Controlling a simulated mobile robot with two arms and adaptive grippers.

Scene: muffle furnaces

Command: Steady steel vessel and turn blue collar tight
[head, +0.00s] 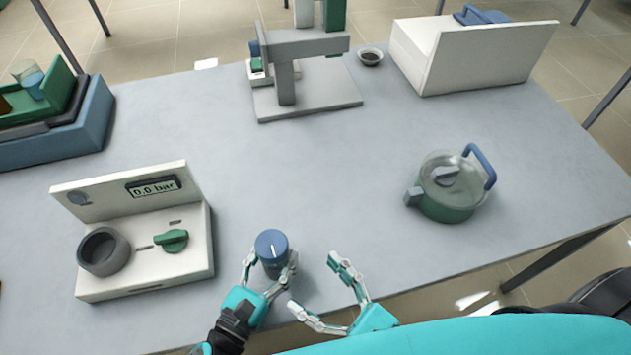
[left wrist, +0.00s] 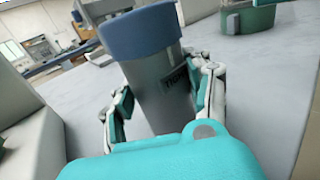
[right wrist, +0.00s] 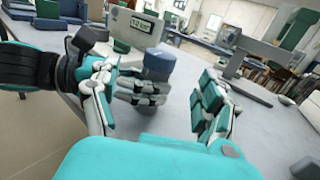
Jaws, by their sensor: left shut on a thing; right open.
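The steel vessel (left wrist: 160,92) is a grey cylinder with dark lettering on its side. The blue collar (head: 271,244) caps its top and bears a white mark. The collar also shows in the left wrist view (left wrist: 140,30) and the right wrist view (right wrist: 159,63). My left gripper (head: 270,268) is shut around the vessel's body below the collar, near the table's front edge. The vessel looks upright in the head view. My right gripper (head: 312,283) is open and empty, just right of the vessel and apart from it. Its fingers also show in the right wrist view (right wrist: 165,110).
A white device (head: 145,232) reading 0.0 bar, with a round socket and green knob, stands left of the vessel. A green-based glass pot (head: 447,208) stands at right. A grey stand (head: 305,100) and white box (head: 470,58) are at the back. The table's middle is clear.

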